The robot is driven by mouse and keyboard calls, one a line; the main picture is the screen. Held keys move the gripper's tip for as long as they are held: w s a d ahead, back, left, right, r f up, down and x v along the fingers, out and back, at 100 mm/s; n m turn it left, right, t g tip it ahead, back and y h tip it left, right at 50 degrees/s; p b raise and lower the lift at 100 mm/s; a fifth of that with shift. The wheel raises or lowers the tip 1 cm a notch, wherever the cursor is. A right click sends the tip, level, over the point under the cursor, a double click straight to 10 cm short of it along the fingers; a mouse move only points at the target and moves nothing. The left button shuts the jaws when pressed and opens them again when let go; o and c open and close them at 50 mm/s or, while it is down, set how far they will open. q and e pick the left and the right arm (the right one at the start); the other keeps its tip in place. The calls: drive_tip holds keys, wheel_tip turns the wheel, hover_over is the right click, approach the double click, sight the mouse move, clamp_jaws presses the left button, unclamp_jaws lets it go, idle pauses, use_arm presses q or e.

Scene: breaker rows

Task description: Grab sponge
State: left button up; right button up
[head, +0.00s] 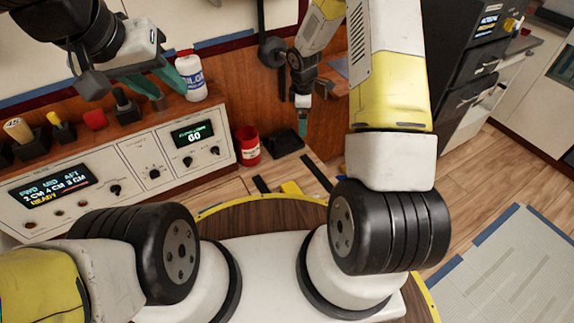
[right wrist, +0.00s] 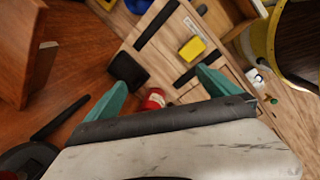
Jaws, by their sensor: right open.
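A small yellow block, which looks like the sponge (right wrist: 192,48), lies on a pale wooden board with black strips in the right wrist view. In the head view a yellow patch (head: 291,188) shows at the same place, partly cut off by the round base edge. My right gripper (right wrist: 160,90) is open and empty, its teal fingers apart, with the sponge some way beyond them. In the head view the right gripper (head: 303,120) hangs small at the back, over the wooden surface. My left gripper (head: 158,84) is above the control panel, beside a white bottle; its jaw gap is unclear.
A white bottle (head: 192,78) stands on the panel ledge. A control panel (head: 150,160) with knobs and displays runs along the left. A red can (head: 247,146) and a black pad (head: 286,141) are near the board. A dark cabinet (head: 470,60) stands at the right.

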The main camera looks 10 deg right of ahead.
wheel_tip(320, 180, down, 15)
drive_tip(key=s+a+n+g, duration=0.1)
drive_tip(key=a+n, duration=0.1)
drive_tip(key=n, duration=0.2)
drive_tip(key=n+g, duration=0.1)
drive_tip(key=n, duration=0.2)
hover_over(292, 189)
drive_tip(key=shift+y, duration=0.3)
drive_tip(key=f, duration=1.1)
drive_tip(key=shift+w+d+f, duration=0.1)
drive_tip(key=shift+w+f, duration=0.15)
drive_tip(key=shift+f, duration=0.15)
drive_tip(key=f, duration=0.7)
drive_tip(key=shift+s+f, duration=0.35)
drive_tip(key=shift+f, duration=0.05)
drive_tip(key=shift+c, duration=0.4)
drive_tip(key=c, duration=1.1)
